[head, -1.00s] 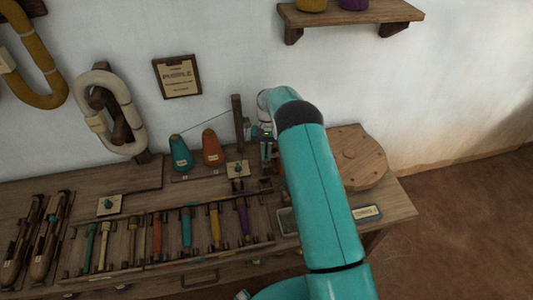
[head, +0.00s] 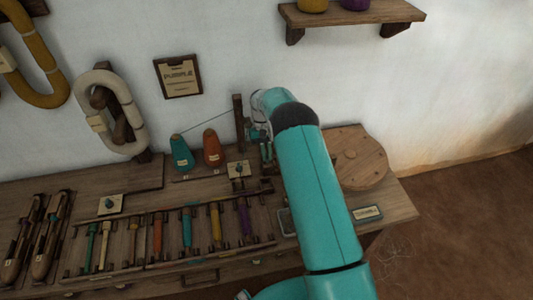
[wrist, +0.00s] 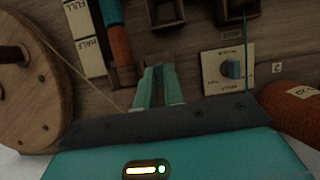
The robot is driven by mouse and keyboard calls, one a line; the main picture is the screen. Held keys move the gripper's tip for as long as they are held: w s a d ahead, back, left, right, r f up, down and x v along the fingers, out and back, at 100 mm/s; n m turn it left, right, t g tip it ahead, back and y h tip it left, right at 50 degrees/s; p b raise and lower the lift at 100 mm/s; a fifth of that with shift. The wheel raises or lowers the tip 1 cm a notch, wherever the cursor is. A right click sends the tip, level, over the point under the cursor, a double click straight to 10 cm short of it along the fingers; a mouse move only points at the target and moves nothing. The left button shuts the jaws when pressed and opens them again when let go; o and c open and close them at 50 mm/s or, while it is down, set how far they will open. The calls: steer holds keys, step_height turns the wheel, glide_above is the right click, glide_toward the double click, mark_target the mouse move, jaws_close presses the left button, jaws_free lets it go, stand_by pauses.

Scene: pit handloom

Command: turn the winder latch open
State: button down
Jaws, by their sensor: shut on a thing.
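My gripper (wrist: 158,75) is shut, its two teal fingers close together in the wrist view. The small part between the tips, seemingly the winder latch, is mostly hidden. The fingers are at a wooden block of the winder (wrist: 125,76), beside the end of a teal and orange rod (wrist: 118,40). In the head view my gripper (head: 266,155) is just right of the upright wooden post (head: 238,122), partly hidden by my arm. The latch's angle cannot be told.
A plate with a teal knob (wrist: 230,68) is right of the fingers in the wrist view. Orange (head: 211,147) and teal (head: 181,152) cones stand left of the post. A round wooden wheel (head: 358,158) is at right. Several bobbins lie in the front rack (head: 150,266).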

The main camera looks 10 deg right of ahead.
steer(key=c, duration=1.5)
jaws_free()
steer(key=shift+w+r, duration=0.1)
steer(key=shift+r, duration=0.05)
steer(key=v, duration=1.3)
steer(key=shift+r, duration=0.3)
steer(key=shift+r, duration=0.1)
